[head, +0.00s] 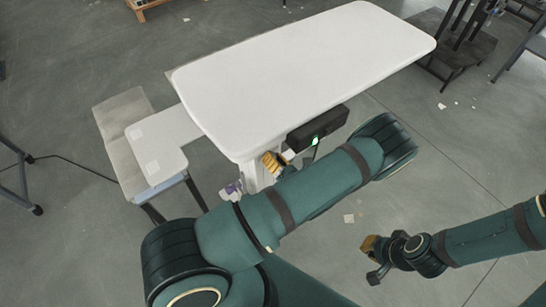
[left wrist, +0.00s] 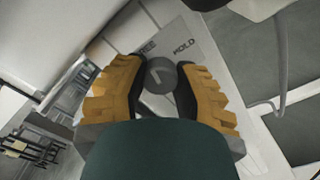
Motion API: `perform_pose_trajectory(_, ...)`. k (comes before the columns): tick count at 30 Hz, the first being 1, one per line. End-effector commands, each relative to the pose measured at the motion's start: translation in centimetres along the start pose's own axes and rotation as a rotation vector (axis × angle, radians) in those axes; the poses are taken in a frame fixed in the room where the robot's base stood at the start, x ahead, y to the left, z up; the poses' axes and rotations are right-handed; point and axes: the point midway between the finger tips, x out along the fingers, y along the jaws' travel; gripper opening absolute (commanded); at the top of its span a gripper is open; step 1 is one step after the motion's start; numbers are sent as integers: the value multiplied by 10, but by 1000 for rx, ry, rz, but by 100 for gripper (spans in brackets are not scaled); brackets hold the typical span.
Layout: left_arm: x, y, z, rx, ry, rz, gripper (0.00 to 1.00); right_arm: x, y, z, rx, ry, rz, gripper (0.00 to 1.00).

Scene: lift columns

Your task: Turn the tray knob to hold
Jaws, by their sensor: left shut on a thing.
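The tray knob (left wrist: 160,72) is a dark round knob with a pale mark on its face, seen in the left wrist view. It sits on a grey plate (left wrist: 182,30) whose lettering reads HOLD at the right and a partly hidden word ending in EE at the left. My left gripper (left wrist: 158,88) is shut on the knob, one yellow finger on each side. In the head view that gripper (head: 271,163) is at the white column under the table, and my arm hides the knob. My right gripper (head: 375,258) hangs over the floor at the right, apart from the column.
The white tabletop (head: 310,75) overhangs the column. A black box (head: 318,128) with a green light hangs under its near edge. A small white side tray (head: 158,145) and a grey bench (head: 115,110) stand at the left. A cable (left wrist: 282,75) hangs near the plate.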

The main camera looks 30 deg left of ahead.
Motion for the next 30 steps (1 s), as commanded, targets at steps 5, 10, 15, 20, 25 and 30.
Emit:
perform_pose_trajectory(5, 0, 1, 0, 166, 2, 1, 0, -5, -2, 0, 0, -3, 0, 0)
perform_pose_trajectory(10, 0, 1, 0, 328, 2, 1, 0, -9, -3, 1, 1, -4, 0, 0)
perform_pose_trajectory(15, 0, 1, 0, 490, 2, 0, 0, -12, -4, 1, 1, -6, 0, 0)
perform_pose_trajectory(20, 1, 2, 0, 642, 3, 2, 0, -14, -5, 1, 1, -5, 0, 0)
perform_pose_trajectory(25, 1, 2, 0, 799, 4, 2, 0, -16, -6, 0, 2, -3, 0, 0)
perform_pose_trajectory(30, 1, 2, 0, 938, 4, 2, 0, -18, -7, -1, 3, -1, 0, 0)
